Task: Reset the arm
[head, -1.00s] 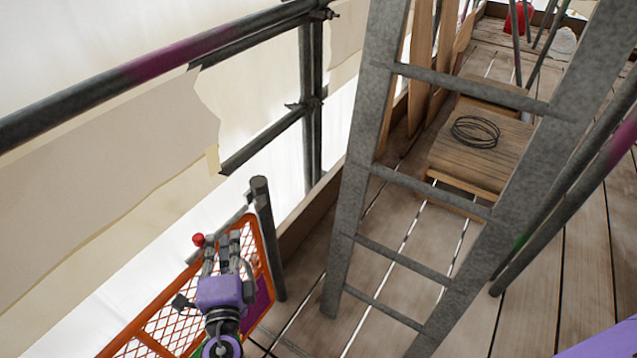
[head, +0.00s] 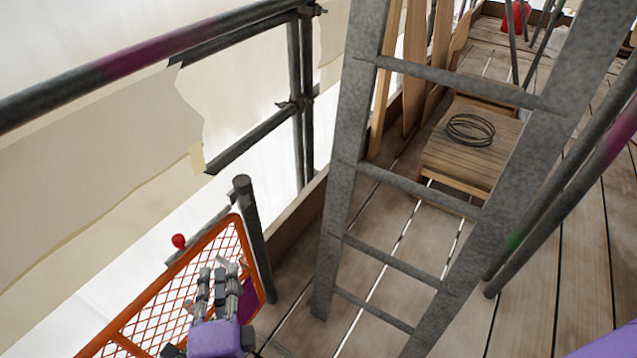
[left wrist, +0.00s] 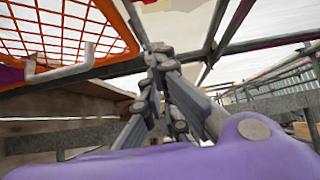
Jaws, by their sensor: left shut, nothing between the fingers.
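My left gripper (head: 222,275) has a purple body and grey fingers. It is low in the head view, in front of the orange mesh gate (head: 118,338). In the left wrist view its fingers (left wrist: 158,50) come together with nothing between them. The orange mesh also shows at the upper left of the left wrist view (left wrist: 72,30). My right gripper is not in view; a purple part of my own shows at the lower right corner of the head view.
A grey ladder (head: 343,180) leans across the middle. Behind it, a coil of wire (head: 470,130) lies on a wooden box (head: 462,165). A red knob (head: 179,241) is by the gate's post (head: 252,235). Dark rails (head: 150,65) run along the left.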

